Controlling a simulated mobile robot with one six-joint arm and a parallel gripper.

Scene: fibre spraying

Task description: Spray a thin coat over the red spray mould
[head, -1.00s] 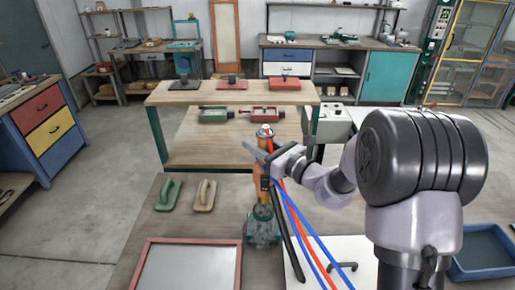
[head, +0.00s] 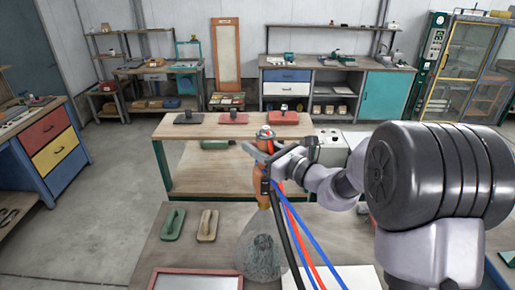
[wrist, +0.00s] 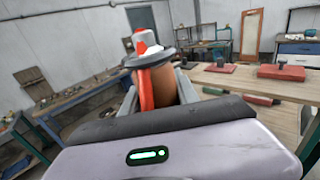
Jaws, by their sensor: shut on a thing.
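My gripper (head: 268,162) is shut on an orange-brown spray tool (head: 264,198), held upright over the near table. Its grey top with a red tip shows in the wrist view (wrist: 146,42). Below the tool is a pale, see-through cone over a dark grey, speckled patch; I cannot tell whether it is spray. A flat panel with a red rim (head: 197,271), which may be the red spray mould, lies at the bottom left of the gripper, its near part cut off by the picture edge. Its pale grey inner surface shows.
A green float (head: 173,224) and a tan float (head: 208,225) lie on the near table. A white sheet (head: 345,276) lies to the right. A wooden bench (head: 200,133) behind carries red blocks (head: 233,118) (head: 284,119) and a dark one. Hoses hang from the tool. Floor at left is clear.

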